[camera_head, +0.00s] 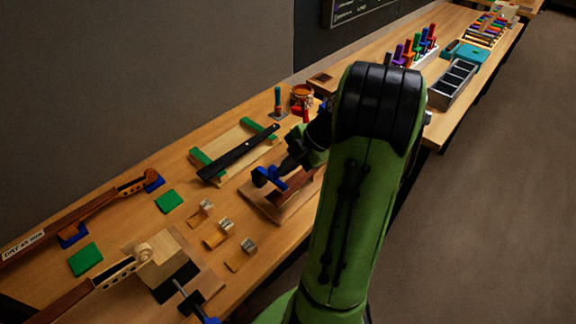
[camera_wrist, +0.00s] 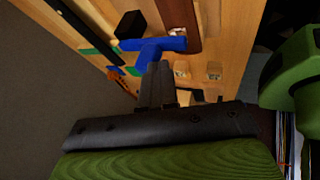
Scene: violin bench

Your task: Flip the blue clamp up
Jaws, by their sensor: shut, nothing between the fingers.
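The blue clamp (camera_head: 271,179) sits at the left end of a dark reddish-brown piece on a wooden base (camera_head: 258,204). In the wrist view the clamp (camera_wrist: 150,45) shows as a T-shaped blue bar across the end of the reddish-brown piece (camera_wrist: 180,14). My gripper (camera_head: 287,164) is just above and behind the clamp, partly hidden by my arm. In the wrist view its dark fingers (camera_wrist: 157,70) are together and empty, with the tips at the clamp's stem. I cannot tell whether they touch it.
A black bar (camera_head: 237,153) lies across a green-ended frame behind the clamp. Several small wooden blocks (camera_head: 218,233) stand in front-left. A violin neck in a block (camera_head: 160,262) is nearer left. Green pads (camera_head: 169,201) lie left, with bare bench around them.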

